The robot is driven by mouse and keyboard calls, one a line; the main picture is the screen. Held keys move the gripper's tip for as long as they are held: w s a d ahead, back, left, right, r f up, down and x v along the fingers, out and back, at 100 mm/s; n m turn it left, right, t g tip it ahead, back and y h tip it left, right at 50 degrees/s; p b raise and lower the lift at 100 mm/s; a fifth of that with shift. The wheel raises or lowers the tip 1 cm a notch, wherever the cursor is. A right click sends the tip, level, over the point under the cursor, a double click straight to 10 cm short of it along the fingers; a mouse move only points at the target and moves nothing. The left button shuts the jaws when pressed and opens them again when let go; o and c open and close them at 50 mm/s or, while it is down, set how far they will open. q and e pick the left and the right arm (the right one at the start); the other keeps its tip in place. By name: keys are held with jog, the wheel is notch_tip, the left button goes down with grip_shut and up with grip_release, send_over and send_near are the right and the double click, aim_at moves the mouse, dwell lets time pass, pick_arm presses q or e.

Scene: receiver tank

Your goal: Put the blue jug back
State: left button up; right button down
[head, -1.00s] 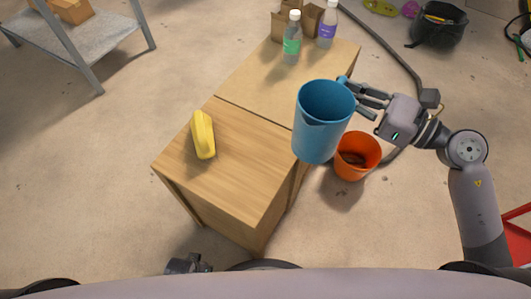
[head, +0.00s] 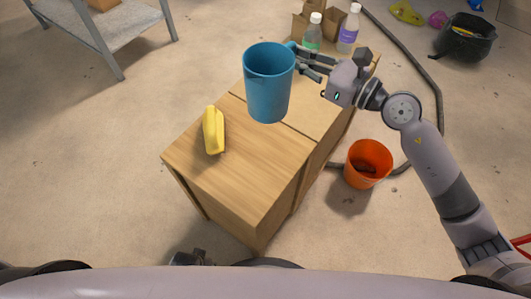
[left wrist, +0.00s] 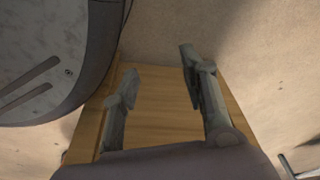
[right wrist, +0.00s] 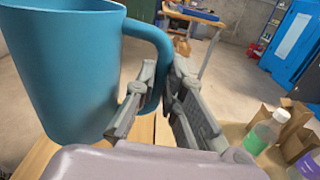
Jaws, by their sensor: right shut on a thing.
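The blue jug (head: 268,85) is upright in the air above the wooden cabinet top (head: 245,165), as the head view shows. My right gripper (head: 305,62) is shut on the jug's handle. In the right wrist view the handle (right wrist: 152,45) passes between the two fingers (right wrist: 165,100), and the jug body (right wrist: 70,65) fills the left side. My left gripper (left wrist: 155,85) is open and empty in the left wrist view, with wood beyond its fingers. In the head view only a dark part of the left arm shows at the bottom edge.
A yellow object (head: 213,130) lies on the near cabinet top. Two bottles (head: 312,32) (head: 348,30) and cardboard boxes (head: 303,20) stand at its far end. An orange bucket (head: 368,164) stands on the floor at right. The near top beside the yellow object is clear.

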jog(key=shift+w+a, duration=0.15)
jog(key=shift+a, duration=0.05)
jog(key=shift+a+f, duration=0.1)
jog(key=shift+f, duration=0.2)
notch_tip(320, 180, down, 4)
jog(key=shift+r+b, duration=0.15)
jog(key=shift+b, duration=0.85)
notch_tip(320, 180, down, 15)
jog(key=b, duration=0.6)
jog(key=shift+r+b, duration=0.1)
jog(key=shift+b, duration=0.2)
jog(key=shift+f, duration=0.45)
pick_arm(q)
jog(key=w+r, duration=0.2)
jog(key=r, duration=0.9)
jog(key=w+r+t, duration=0.1)
jog(key=w+r, duration=0.1)
jog(key=r, duration=1)
jog(key=shift+w+d+t, duration=0.3)
